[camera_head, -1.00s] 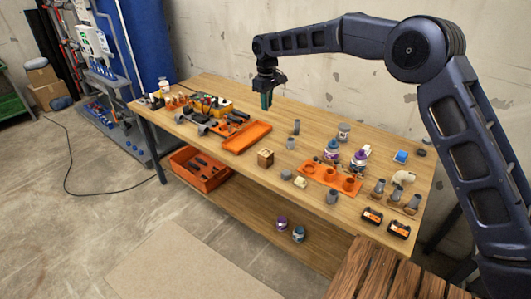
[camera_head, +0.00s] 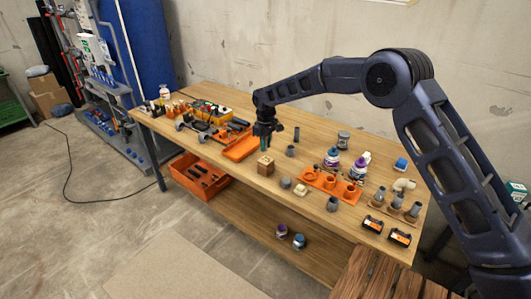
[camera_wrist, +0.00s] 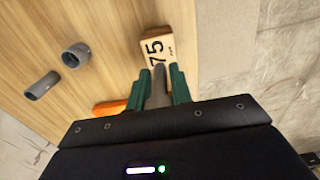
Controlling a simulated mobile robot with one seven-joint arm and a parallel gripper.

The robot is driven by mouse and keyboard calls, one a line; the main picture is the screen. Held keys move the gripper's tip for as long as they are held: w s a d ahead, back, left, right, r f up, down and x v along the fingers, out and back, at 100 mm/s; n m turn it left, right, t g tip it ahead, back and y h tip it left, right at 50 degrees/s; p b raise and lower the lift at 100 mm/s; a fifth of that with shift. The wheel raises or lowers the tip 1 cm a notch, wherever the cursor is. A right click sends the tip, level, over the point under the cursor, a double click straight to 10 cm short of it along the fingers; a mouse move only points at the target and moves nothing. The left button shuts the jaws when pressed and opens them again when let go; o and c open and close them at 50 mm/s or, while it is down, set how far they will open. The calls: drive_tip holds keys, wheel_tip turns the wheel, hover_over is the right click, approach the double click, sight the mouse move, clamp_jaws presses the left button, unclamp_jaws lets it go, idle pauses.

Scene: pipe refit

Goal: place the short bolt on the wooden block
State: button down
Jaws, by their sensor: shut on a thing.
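The wooden block (camera_head: 265,166) stands on the workbench near its front edge, below and very near my gripper (camera_head: 265,143). In the wrist view the block (camera_wrist: 156,50) shows a face marked "75", just beyond the fingertips. My gripper (camera_wrist: 160,82) has its green fingers shut on a narrow grey piece, the short bolt (camera_wrist: 159,92). The bolt's far end points toward the block. I cannot tell whether it touches the block. In the head view the bolt is too small to make out.
An orange tray (camera_head: 240,146) lies left of the block. Grey pipe pieces (camera_head: 291,151) stand to the right. An orange holder (camera_head: 325,183) and bottles (camera_head: 332,157) are further right. Bare bench top lies behind the gripper.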

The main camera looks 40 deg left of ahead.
drive_tip(key=shift+f, duration=2.1)
drive_tip(key=shift+f, duration=0.1)
drive_tip(key=c, duration=1.3)
unclamp_jaws()
drive_tip(key=shift+o, duration=0.2)
wheel_tip(320, 180, up, 12)
drive_tip(key=shift+r, duration=0.1)
drive_tip(key=shift+r, duration=0.1)
